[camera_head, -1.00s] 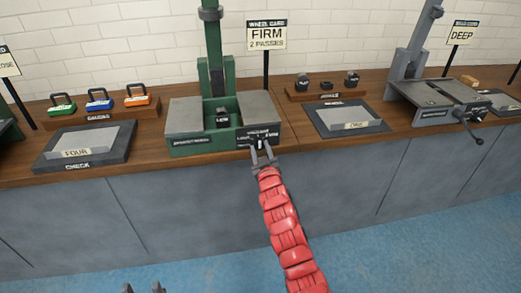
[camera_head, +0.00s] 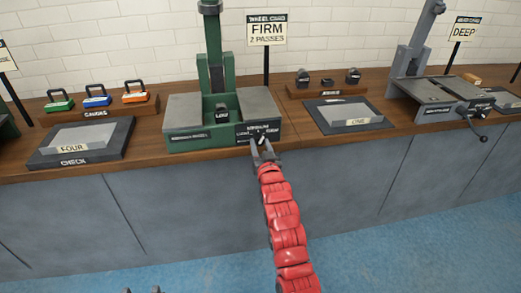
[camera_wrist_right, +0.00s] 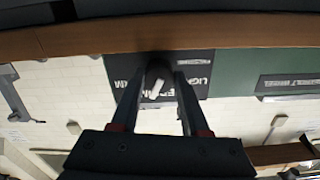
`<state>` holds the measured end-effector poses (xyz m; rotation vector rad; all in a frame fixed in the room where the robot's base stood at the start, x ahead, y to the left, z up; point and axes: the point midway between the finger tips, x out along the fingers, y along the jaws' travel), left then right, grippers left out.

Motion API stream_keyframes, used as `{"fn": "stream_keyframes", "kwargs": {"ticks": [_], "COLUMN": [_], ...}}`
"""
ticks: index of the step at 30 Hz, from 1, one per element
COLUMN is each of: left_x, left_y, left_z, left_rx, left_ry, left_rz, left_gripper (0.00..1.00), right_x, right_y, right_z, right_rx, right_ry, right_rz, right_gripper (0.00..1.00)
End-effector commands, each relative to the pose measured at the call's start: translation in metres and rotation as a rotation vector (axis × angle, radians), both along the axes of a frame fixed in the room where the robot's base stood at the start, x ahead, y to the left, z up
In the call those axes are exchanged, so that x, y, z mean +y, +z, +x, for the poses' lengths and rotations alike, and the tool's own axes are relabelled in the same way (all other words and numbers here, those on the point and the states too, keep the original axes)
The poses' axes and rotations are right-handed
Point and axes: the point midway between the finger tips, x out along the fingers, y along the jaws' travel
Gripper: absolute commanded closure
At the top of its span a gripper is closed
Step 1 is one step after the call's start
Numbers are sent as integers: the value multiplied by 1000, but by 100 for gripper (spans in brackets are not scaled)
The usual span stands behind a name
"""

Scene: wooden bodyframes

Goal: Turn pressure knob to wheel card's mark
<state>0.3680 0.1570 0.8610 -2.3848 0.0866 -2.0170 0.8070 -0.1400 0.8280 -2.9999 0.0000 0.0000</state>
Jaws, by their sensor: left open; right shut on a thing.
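The green wheel machine (camera_head: 190,144) stands on the bench with a dark label panel on its front right. The pressure knob (camera_head: 262,137) sits on that panel, dark with a pale pointer; it also shows in the right wrist view (camera_wrist_right: 157,84), between the fingers. The panel's lettering is only partly readable there. My right gripper (camera_head: 263,147), on the red arm, is shut on the knob. The wheel card (camera_head: 267,31) behind the machine reads FIRM, 2 PASSES. My left gripper (camera_head: 142,291) is open at the bottom edge, mostly cut off, far from the machine.
Left of the machine are a check tray (camera_head: 120,135) marked FOUR and a rack (camera_head: 104,112) of coloured gauges. Right of it are a tray (camera_head: 378,122) marked ONE, a rack of dark blocks (camera_head: 328,90) and a grey machine (camera_head: 425,92) with a DEEP card (camera_head: 464,30).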

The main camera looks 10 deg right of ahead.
Motion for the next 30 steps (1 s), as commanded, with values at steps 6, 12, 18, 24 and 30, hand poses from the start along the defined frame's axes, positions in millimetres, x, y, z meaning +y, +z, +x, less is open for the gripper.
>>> {"fn": "stream_keyframes", "kwargs": {"ticks": [6, 12, 18, 24, 30], "left_x": [0, 0, 0, 0, 0], "left_y": [-10, -10, -7, -5, -5], "left_z": [0, 0, 0, 0, 0], "left_rx": [0, 0, 0, 0, 0], "left_ry": [0, 0, 0, 0, 0], "left_rz": [0, 0, 0, 0, 0], "left_gripper": [50, 50, 50, 50, 50], "right_x": [-1, 0, 1, 0, 1], "right_y": [-2, -1, 0, 1, 1], "right_z": [0, 0, 0, 0, 0], "right_rx": [1, 3, 3, 0, -1], "right_ry": [-2, -2, -1, -1, 0], "right_rz": [204, 368, 494, 570, 602], "right_gripper": [100, 100, 100, 100, 100]}}
